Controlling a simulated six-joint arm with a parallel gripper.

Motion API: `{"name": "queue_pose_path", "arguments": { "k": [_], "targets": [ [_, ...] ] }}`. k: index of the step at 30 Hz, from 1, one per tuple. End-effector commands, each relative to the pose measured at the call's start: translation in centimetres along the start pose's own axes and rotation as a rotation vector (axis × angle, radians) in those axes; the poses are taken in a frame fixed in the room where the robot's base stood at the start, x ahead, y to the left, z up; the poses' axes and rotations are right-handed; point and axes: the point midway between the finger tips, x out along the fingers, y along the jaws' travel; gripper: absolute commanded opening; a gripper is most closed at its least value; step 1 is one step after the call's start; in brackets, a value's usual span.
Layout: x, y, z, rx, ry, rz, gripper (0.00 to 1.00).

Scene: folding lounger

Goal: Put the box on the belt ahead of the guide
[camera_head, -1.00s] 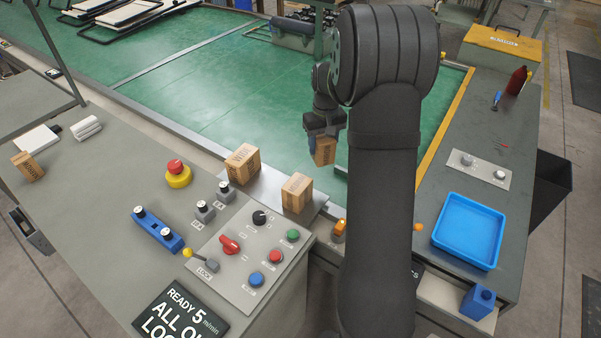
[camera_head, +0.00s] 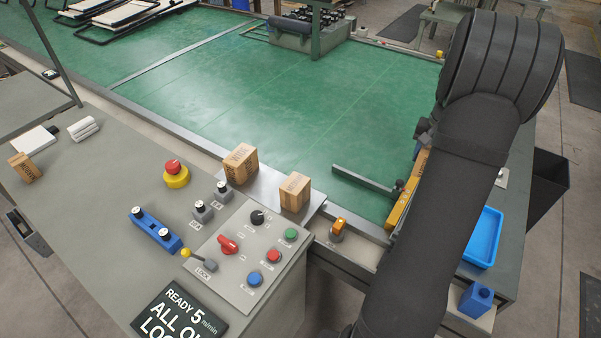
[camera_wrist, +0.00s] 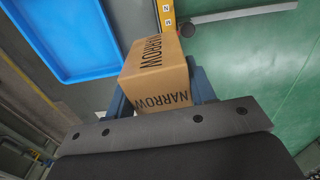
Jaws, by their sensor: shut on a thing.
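A cardboard box (camera_wrist: 158,72) printed NARROW is between the blue fingers of my gripper (camera_wrist: 162,88) in the wrist view. My gripper is shut on it. In the head view my arm hides the box and the fingers. The green belt (camera_head: 260,100) spreads across the middle of the head view and shows in the wrist view (camera_wrist: 245,70). The guide (camera_head: 362,180), a dark bar, reaches over the belt from the yellow rail (camera_head: 404,200) at its right edge. In the wrist view the guide (camera_wrist: 240,15) is beyond the box, to the right.
Two similar boxes (camera_head: 240,165) (camera_head: 294,192) stand on a metal plate beside the belt's near edge. Another box (camera_head: 25,167) is at far left. A control panel (camera_head: 245,250) is in front. A blue tray (camera_head: 485,238) lies right of the rail. The belt's middle is clear.

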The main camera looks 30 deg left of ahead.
Motion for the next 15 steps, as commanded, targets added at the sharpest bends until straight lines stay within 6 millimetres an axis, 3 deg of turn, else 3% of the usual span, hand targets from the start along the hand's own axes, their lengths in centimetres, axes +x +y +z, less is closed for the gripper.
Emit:
{"name": "queue_pose_path", "arguments": {
  "k": [8, 15],
  "targets": [
    [0.7, -3.7, -0.5, -0.246, 0.000, 0.000, 0.23],
    [1.6, -10.3, -0.3, -0.616, 0.000, -0.001, 0.23]
  ]
}}
